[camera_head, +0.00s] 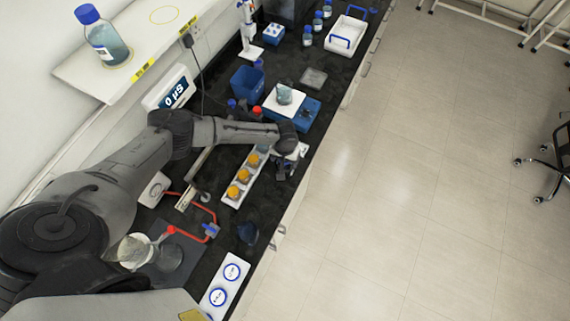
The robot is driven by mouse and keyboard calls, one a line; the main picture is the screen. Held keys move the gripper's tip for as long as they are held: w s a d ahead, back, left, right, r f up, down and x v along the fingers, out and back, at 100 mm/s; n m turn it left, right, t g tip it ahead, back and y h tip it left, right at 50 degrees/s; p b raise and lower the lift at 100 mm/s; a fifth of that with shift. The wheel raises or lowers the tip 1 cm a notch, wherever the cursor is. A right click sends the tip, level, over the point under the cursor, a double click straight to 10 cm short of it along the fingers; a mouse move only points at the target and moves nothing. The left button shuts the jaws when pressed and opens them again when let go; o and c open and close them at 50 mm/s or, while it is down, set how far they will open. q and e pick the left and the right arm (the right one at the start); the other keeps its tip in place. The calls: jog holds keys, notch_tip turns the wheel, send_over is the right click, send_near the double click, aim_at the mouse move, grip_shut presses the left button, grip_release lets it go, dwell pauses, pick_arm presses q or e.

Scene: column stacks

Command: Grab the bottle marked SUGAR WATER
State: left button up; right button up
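No label reading SUGAR WATER can be made out. A large blue-capped bottle (107,46) with pale blue liquid stands upright on the shelf at the upper left. Several small blue-capped bottles stand on the bench at the back, one of them (307,37) nearest; their labels are too small to read. My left gripper (283,172) is over the bench's right side, beside the far end of a white rack, apart from all these bottles. It is small and dark, so whether its fingers are open or shut is unclear. My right gripper is not in view.
The white rack (229,198) holds orange-topped items. A blue device with a beaker (284,95), a blue bin (246,83) and a white tray (346,35) stand farther back. Glassware with red tubing (168,256) stands near left.

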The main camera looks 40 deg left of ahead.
pick_arm(q)
grip_shut()
dwell(0.7)
